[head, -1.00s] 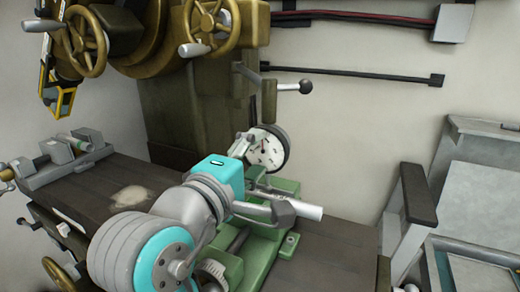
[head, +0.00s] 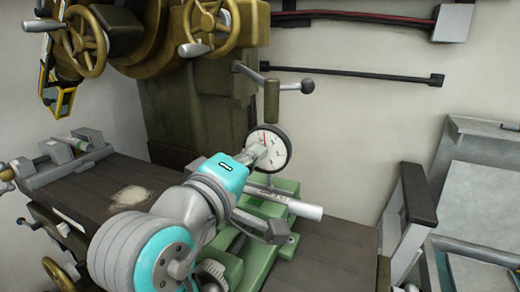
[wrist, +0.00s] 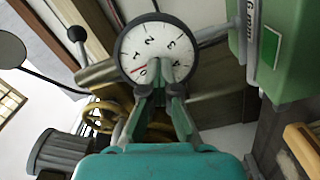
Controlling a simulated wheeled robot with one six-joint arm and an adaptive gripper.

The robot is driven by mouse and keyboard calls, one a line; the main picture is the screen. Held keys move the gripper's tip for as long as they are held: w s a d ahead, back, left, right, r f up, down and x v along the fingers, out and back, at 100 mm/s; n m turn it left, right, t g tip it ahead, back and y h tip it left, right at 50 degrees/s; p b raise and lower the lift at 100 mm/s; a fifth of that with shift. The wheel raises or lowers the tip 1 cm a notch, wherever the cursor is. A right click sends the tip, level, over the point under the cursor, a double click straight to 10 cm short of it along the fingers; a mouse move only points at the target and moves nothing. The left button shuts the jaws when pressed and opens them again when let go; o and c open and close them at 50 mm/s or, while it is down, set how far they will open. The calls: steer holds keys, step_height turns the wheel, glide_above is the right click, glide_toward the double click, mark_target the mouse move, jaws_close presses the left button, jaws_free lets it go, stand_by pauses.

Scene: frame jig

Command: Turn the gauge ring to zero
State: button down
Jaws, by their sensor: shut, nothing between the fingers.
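The dial gauge (head: 278,147) has a white face and a dark ring around it. In the head view it is mounted above the green fixture on the bench. In the wrist view the gauge (wrist: 150,35) faces me, with the digits 1 to 4 around it and a thin red needle pointing to the lower left. My gripper (wrist: 155,70) is shut and empty. Its fingertips overlap the lower part of the dial in the wrist view; I cannot tell whether they touch it. In the head view my gripper (head: 258,150) is at the left side of the face.
A green fixture (head: 285,248) with a white cylinder (head: 295,207) lies below and right of my wrist. A lever with a dark ball knob (head: 307,86) stands above the gauge. A grey vise (head: 55,160) sits at the bench's left.

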steer(key=m, duration=0.6)
steer(key=shift+m, duration=0.4)
jaws_free()
steer(key=shift+s, duration=0.1)
stand_by(0.3)
steer(key=v, duration=0.6)
steer(key=shift+s+a, duration=0.15)
steer(key=shift+s, duration=0.25)
